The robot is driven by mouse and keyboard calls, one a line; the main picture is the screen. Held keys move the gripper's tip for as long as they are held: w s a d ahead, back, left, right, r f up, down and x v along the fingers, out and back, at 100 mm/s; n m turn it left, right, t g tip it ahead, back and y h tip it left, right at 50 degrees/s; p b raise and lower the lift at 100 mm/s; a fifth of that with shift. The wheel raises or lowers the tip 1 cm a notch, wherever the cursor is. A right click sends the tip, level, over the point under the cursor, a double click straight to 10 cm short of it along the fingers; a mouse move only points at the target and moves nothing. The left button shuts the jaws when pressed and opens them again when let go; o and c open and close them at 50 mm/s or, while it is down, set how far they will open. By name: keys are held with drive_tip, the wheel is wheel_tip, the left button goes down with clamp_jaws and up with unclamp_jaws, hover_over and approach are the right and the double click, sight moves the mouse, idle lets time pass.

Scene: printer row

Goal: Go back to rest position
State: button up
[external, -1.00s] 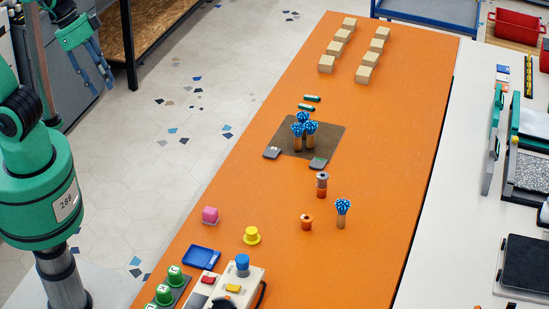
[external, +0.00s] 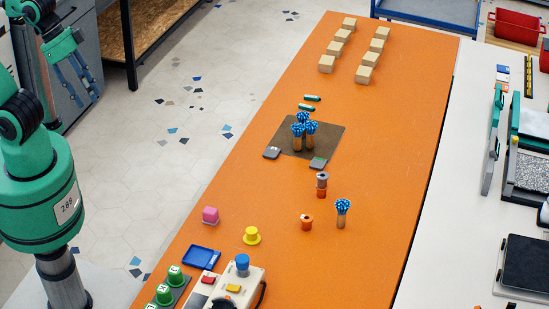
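My gripper (external: 77,94) hangs at the upper left over the floor, away from the orange table (external: 270,165). Its grey fingers point down and stand apart, with nothing between them. My green arm rises at the left edge. It touches nothing on the table.
A dark mat (external: 330,140) on the table bears several blue-topped bundles (external: 303,130). Several tan blocks (external: 342,36) stand at the far end. A control box (external: 235,286), blue tray (external: 201,258) and green buttons (external: 175,276) are at the near end. The tiled floor (external: 190,120) beside the table is clear.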

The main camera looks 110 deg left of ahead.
drive_tip(key=shift+f+b, duration=2.4)
drive_tip(key=shift+f, duration=0.35)
